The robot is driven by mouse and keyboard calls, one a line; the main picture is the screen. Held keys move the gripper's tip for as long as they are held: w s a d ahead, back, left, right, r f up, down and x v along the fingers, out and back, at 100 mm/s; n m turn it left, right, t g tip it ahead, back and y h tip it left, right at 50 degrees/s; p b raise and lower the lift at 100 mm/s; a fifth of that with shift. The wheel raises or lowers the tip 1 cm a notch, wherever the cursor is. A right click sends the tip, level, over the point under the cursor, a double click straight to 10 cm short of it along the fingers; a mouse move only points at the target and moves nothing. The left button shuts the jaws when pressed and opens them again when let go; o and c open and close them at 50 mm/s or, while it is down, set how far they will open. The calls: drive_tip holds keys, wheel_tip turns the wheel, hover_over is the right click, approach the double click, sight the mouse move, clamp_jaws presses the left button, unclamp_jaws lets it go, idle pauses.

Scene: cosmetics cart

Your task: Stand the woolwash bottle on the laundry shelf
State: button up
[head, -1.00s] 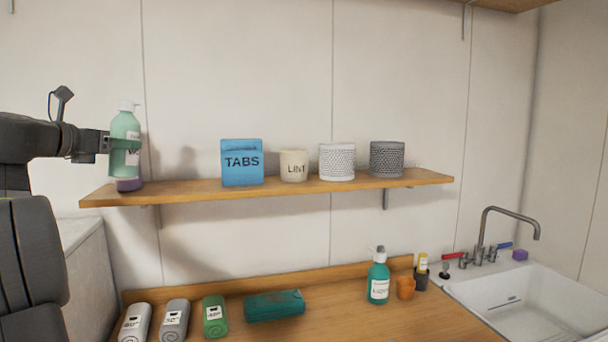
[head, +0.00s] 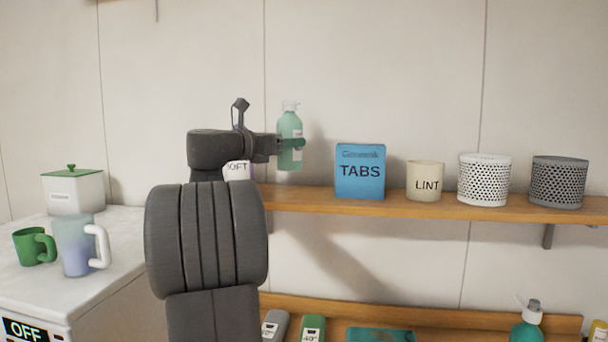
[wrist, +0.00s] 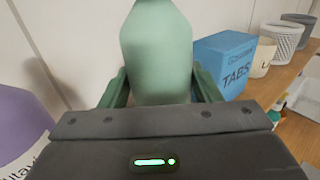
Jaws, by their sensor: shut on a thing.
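The woolwash bottle (head: 289,125) is a pale green pump bottle, upright; its label is too small to read. My gripper (head: 293,143) is shut around its middle from the left. In the wrist view the bottle (wrist: 156,55) stands between the two green fingers of my gripper (wrist: 160,88). The wooden laundry shelf (head: 420,206) runs below, and the bottle's base appears a little above its surface. The bottle is left of the blue TABS box (head: 360,180). A purple container (wrist: 22,125) with a white label is left of the bottle, mostly hidden by my arm in the head view.
Right of the TABS box are a LINT pot (head: 425,172), a white perforated basket (head: 484,165) and a grey one (head: 558,170). A green mug (head: 28,245) and a jug (head: 75,255) stand on the white machine at left. Free shelf shows between bottle and box.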

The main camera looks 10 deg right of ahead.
sight(280, 168)
drive_tip(key=shift+f+b, duration=0.3)
drive_tip(key=shift+f, duration=2.9)
drive_tip(key=shift+f, duration=0.1)
drive_tip(key=o, duration=1.2)
drive_tip(key=b+v, duration=0.1)
drive_tip(key=v, duration=1.1)
